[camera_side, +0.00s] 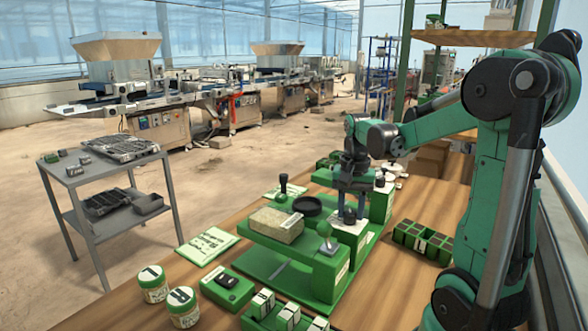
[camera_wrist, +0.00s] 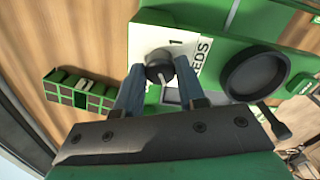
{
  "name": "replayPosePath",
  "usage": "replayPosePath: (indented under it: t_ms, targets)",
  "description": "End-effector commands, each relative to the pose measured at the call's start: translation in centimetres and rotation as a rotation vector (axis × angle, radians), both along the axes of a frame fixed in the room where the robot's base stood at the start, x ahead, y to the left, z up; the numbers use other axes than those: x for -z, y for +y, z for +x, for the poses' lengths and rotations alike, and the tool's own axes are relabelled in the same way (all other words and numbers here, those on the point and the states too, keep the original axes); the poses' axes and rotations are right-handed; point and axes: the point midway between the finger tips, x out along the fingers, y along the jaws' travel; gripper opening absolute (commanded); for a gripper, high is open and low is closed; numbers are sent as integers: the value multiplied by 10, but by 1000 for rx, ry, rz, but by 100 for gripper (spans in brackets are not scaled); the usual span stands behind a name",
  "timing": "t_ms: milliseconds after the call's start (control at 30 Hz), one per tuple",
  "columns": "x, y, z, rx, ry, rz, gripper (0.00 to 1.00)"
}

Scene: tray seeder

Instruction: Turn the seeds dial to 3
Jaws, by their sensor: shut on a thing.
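The seeds dial (camera_wrist: 158,66) is a dark round knob on a white label plate (camera_wrist: 197,38) of the green seeder (camera_wrist: 245,48). The plate shows "SEEDS" and a numeral 1 beside the knob; other numerals are hidden or unreadable. A pale mark shows on the knob's face, but I cannot tell which number it points to. My gripper (camera_wrist: 159,74) is shut on the dial, one finger on each side.
A black round cup (camera_wrist: 254,74) is right of the dial in the wrist view. A green compartment tray (camera_side: 422,241) lies right; jars (camera_side: 152,284) stand at the front left.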

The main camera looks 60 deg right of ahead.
Motion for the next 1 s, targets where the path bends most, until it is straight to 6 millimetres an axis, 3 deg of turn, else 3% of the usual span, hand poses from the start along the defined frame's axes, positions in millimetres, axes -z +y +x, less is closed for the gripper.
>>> replayPosePath:
  t_ms: [533,567,667,1000]
  targets:
    - [0,0,0,25,1,1,0]
    - [0,0,0,25,1,1,40]
    - [0,0,0,25,1,1,66]
    - [-2,0,0,24,0,0,66]
